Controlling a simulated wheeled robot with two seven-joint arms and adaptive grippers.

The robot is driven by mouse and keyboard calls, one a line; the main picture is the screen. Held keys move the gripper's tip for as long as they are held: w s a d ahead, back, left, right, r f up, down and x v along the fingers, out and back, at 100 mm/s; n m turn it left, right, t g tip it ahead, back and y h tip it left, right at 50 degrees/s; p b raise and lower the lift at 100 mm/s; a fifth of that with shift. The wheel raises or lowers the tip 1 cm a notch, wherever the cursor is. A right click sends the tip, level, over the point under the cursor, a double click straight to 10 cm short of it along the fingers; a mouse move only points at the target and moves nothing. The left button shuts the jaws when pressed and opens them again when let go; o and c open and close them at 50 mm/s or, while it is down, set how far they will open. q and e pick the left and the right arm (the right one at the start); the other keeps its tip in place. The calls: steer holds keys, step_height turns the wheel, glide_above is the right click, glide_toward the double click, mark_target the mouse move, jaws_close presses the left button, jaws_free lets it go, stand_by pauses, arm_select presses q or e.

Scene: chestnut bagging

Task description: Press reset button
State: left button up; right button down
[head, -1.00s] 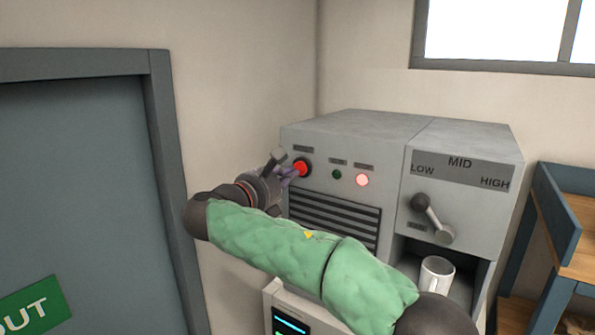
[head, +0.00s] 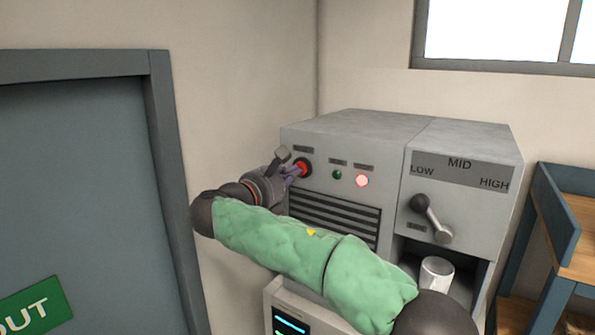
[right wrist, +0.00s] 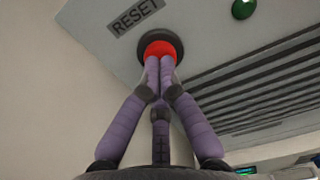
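The red reset button (head: 303,166) sits in a dark ring at the upper left of the grey machine's front. In the right wrist view the button (right wrist: 160,49) lies beside a "RESET" label (right wrist: 134,17). My right gripper (head: 294,171) is at the button, with its purple fingers closed together. In the right wrist view the fingertips of the right gripper (right wrist: 159,66) overlap the lower part of the button and appear to touch it. Nothing is held between them. How far the button is pushed in cannot be told. My left gripper is not in view.
A wooden shelf (head: 575,215) is at right, a door (head: 80,190) at left.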

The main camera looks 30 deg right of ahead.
steer(key=shift+w+d, duration=0.15)
steer(key=shift+d, duration=0.2)
stand_by(0.3)
steer(key=shift+a, duration=0.1)
steer(key=p+v, duration=0.2)
steer(key=v, duration=0.7)
steer(key=shift+a, duration=0.35)
stand_by(0.7)
steer(key=shift+f, duration=0.1)
